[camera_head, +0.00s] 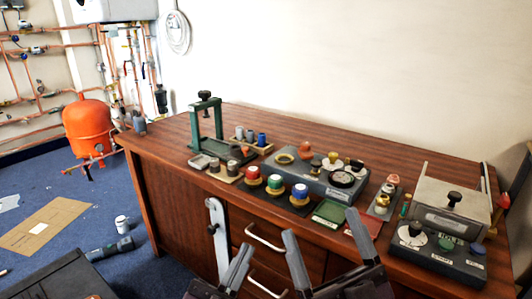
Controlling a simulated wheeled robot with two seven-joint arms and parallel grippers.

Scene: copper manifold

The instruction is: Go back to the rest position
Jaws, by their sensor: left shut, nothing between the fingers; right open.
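My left gripper (245,251) is at the bottom centre of the head view, in front of the desk's drawers. Its fingers are together with nothing visible between them. My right gripper (321,226) is just to the right of it, with its fingers spread wide apart and empty. Both point up toward the front edge of the wooden desk (420,165). They look apart from the things on it, though the exact distance cannot be told. The lower parts of both grippers are cut off by the bottom of the picture.
The desk holds a green press frame (192,128), red, green and blue knobs (274,181), a grey gauge box (318,178) and a grey device (440,248) at right. An orange tank (90,128) stands left. A cardboard sheet (45,226) lies on the blue floor.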

